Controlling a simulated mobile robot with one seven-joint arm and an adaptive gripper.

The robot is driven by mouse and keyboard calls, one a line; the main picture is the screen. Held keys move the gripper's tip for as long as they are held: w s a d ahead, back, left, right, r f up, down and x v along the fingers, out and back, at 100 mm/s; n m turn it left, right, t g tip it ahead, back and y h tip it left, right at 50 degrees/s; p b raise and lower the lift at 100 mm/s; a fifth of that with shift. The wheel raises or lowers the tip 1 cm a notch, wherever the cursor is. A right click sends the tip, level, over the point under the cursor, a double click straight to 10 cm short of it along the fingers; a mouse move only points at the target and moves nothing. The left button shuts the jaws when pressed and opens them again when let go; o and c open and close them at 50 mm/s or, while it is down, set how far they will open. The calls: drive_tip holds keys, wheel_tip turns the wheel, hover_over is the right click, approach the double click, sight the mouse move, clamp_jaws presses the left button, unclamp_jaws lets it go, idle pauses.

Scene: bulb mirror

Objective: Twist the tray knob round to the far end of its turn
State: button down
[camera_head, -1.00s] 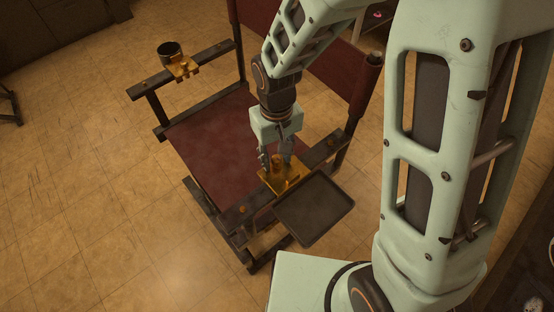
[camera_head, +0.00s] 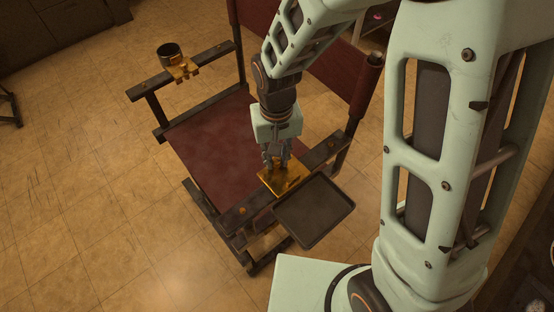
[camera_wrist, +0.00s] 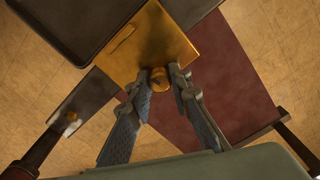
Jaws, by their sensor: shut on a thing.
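The tray knob (camera_wrist: 159,78) is a small rounded brass knob on a square brass plate (camera_wrist: 150,43). The plate (camera_head: 290,178) sits on the chair's near armrest, beside the dark rectangular tray (camera_head: 315,212). My gripper (camera_head: 277,163) points down over the plate. In the wrist view, the fingers of my gripper (camera_wrist: 162,85) are on either side of the knob and shut on it. In the head view the fingers mostly hide the knob. The tray (camera_wrist: 75,25) fills the upper left of the wrist view.
The chair has a dark red seat (camera_head: 210,138), a red backrest (camera_head: 318,58) and dark armrests. A dark cup (camera_head: 170,52) in a brass holder (camera_head: 183,69) is on the far armrest. Tiled floor (camera_head: 75,190) lies open to the left.

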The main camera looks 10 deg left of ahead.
drive_tip(key=n+p, duration=0.1)
drive_tip(key=n, duration=0.5)
drive_tip(key=shift+n+p, duration=0.8)
drive_tip(key=shift+n, duration=1.6)
drive_tip(key=c, duration=1.8)
unclamp_jaws()
drive_tip(key=shift+c, duration=0.2)
drive_tip(key=m+b, duration=0.2)
drive_tip(key=m, duration=0.2)
drive_tip(key=shift+f, duration=0.1)
drive_tip(key=m+b, duration=0.2)
drive_tip(key=m, duration=0.2)
drive_tip(key=shift+m, duration=0.3)
drive_tip(key=shift+m+b, duration=0.35)
drive_tip(key=shift+m, duration=0.85)
